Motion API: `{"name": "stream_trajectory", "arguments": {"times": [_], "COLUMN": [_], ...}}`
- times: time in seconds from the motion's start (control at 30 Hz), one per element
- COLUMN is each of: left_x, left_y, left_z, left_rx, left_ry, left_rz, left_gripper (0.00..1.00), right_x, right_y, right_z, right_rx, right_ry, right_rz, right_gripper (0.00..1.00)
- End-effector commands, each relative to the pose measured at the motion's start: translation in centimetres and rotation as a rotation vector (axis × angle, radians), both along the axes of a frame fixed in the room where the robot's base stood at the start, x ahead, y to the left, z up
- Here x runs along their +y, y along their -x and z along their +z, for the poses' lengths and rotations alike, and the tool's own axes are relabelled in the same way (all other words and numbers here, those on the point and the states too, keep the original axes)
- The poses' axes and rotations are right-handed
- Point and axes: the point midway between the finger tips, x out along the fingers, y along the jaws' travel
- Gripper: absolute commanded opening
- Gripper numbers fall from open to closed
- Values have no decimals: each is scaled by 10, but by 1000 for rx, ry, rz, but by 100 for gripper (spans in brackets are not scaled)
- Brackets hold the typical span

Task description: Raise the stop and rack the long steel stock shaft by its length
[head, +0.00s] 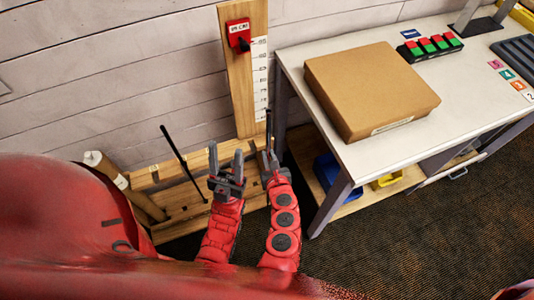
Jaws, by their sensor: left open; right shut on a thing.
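The red stop (238,34) sits high on an upright wooden board, beside a white length scale (260,75). My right gripper (268,156) is shut on a thin dark shaft (268,124), which stands nearly upright at the foot of the scale. Its top is well below the stop. Its lower end is hidden by my gripper. My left gripper (226,152) is open and empty, just left of the right one, fingers pointing up. A second dark shaft (175,150) leans in the low wooden rack (170,208) at the left. I cannot tell either shaft's material.
A workbench (386,153) stands at the right with a large cardboard box (370,85) near its left edge. Green and red blocks (429,46) lie behind the box. A blue bin (330,178) and a yellow bin (387,180) are below. The carpet in front is clear.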

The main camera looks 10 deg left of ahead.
Motion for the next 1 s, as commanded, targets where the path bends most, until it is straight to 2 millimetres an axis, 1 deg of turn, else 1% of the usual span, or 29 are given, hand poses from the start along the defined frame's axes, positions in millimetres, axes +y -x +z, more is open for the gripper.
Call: {"name": "stream_trajectory", "arguments": {"times": [0.43,0.53,1.0], "left_x": [0,0,0], "left_y": [0,0,0], "left_z": [1,4,45], "left_rx": [0,0,0], "left_ry": [0,0,0], "left_rz": [0,0,0], "left_gripper": [50,50,50], "right_x": [-1,-2,-2], "right_y": [1,1,1], "right_z": [0,3,40], "right_rx": [0,0,0], "right_ry": [1,1,0], "right_rz": [0,0,-1], "right_gripper": [0,0,0]}}
